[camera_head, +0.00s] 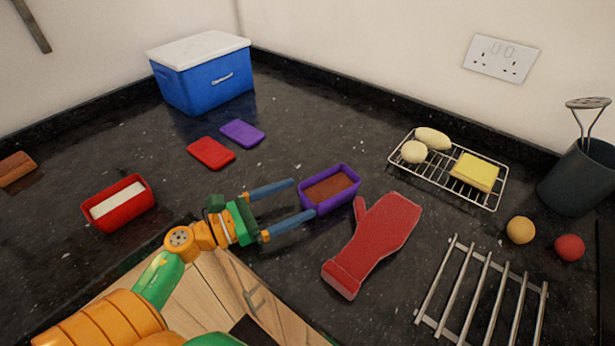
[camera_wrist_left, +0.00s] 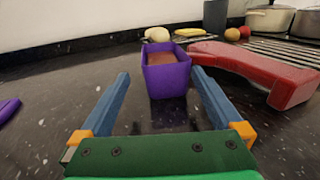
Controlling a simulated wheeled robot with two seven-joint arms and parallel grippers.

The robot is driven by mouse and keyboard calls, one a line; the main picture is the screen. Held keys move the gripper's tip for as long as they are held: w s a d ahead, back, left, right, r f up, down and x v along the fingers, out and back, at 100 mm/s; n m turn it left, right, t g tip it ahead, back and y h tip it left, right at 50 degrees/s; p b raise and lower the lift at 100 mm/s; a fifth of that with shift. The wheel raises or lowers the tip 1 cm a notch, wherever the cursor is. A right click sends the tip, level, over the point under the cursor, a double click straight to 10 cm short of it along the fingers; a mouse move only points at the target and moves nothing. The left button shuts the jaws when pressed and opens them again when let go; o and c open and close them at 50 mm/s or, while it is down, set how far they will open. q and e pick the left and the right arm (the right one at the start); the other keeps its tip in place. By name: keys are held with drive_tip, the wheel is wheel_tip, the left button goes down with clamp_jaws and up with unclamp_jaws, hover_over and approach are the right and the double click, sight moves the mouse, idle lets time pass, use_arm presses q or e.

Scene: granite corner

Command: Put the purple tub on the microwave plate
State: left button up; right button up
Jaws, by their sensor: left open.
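The purple tub (camera_head: 311,201) holds something brown and stands upright on the dark granite counter, near the middle of the head view. In the left wrist view the tub (camera_wrist_left: 167,80) is straight ahead, between and just beyond the fingertips. My left gripper (camera_head: 304,199) is open and empty, its blue fingers pointing at the tub from the left. One finger lies close to the tub's near left corner; I cannot tell whether they touch. In the left wrist view my left gripper (camera_wrist_left: 160,75) has a wide gap. My right gripper is not in view. I see no microwave plate.
A red mitt (camera_head: 372,245) lies right of the tub. Red tub (camera_head: 118,203) stands left. Red lid (camera_head: 211,153) and purple lid (camera_head: 242,133) lie behind, near the blue cooler (camera_head: 205,80). A wire rack (camera_head: 490,200) with food and a metal rack (camera_head: 470,290) are right.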

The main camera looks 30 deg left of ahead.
sight(305, 197)
use_arm(q)
drive_tip(key=w+d, duration=0.1)
drive_tip(key=w+d+r+p, duration=0.1)
drive_tip(key=shift+w+d, duration=0.15)
drive_tip(key=shift+d, duration=0.25)
drive_tip(key=p+x, duration=0.1)
drive_tip(key=x, duration=0.3)
drive_tip(key=shift+w+a+p, duration=0.2)
drive_tip(key=shift+a+p, duration=0.2)
drive_tip(key=shift+a, duration=0.05)
drive_tip(key=shift+w+d+f, duration=0.1)
drive_tip(key=shift+f, duration=0.1)
drive_tip(key=shift+d, duration=0.1)
drive_tip(key=c, duration=0.5)
clamp_jaws()
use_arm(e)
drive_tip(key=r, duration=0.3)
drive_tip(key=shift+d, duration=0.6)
use_arm(q)
drive_tip(key=c, duration=1.1)
unclamp_jaws()
drive_tip(key=o, duration=0.5)
unclamp_jaws()
